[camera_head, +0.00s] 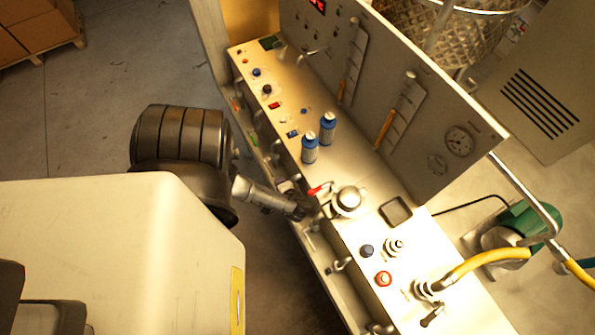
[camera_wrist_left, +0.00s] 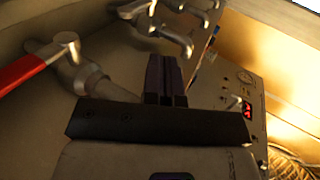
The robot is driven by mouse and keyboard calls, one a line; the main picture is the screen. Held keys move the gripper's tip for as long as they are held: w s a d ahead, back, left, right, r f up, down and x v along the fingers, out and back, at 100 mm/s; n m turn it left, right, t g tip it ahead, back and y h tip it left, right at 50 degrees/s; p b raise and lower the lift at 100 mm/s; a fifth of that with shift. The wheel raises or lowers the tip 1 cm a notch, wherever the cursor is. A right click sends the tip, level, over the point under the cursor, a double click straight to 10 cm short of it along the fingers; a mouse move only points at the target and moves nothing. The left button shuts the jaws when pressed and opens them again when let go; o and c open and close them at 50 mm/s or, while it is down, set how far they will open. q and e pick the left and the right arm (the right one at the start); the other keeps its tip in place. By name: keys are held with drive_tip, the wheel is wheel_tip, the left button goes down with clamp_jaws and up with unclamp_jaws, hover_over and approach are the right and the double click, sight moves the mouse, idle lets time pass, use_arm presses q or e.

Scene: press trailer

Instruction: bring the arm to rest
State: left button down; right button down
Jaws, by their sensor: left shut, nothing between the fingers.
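My left gripper (camera_head: 298,211) reaches in from the left to the near edge of the press trailer's panel (camera_head: 370,262). In the left wrist view its dark fingers (camera_wrist_left: 163,62) are together with nothing visible between them. A red-handled valve (camera_head: 318,189) is just beyond the gripper, beside a round silver fitting (camera_head: 348,200). In the left wrist view a red lever (camera_wrist_left: 22,72) on a metal valve is left of the fingers, and metal tap handles (camera_wrist_left: 155,18) are above them. I cannot tell whether the gripper touches any fitting. My right gripper is out of view.
Two blue-and-white bottles (camera_head: 318,138) stand on the panel. An upright gauge board (camera_head: 400,90) rises behind it. A yellow hose (camera_head: 488,262) leaves the panel's right end near a green machine (camera_head: 525,220). Bare floor (camera_head: 85,120) lies left of the trailer.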

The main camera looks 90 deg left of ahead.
use_arm(q)
drive_tip(key=shift+d, duration=0.1)
idle(0.7)
drive_tip(key=w+d+r+m+t+h+p, duration=0.1)
drive_tip(key=w+d+r+m+t+h, duration=0.25)
drive_tip(key=d+r, duration=0.6)
drive_tip(key=w+d+r+m+t+h+p, duration=0.15)
drive_tip(key=w+d+r+h, duration=0.4)
drive_tip(key=d, duration=0.65)
drive_tip(key=w+d+r+m+t+h, duration=0.1)
drive_tip(key=d+r+t+h, duration=0.1)
drive_tip(key=r, duration=1)
drive_tip(key=shift+d+r+m+t+h, duration=0.35)
drive_tip(key=shift+d+t, duration=0.45)
drive_tip(key=shift+d, duration=0.35)
drive_tip(key=shift+f, duration=0.1)
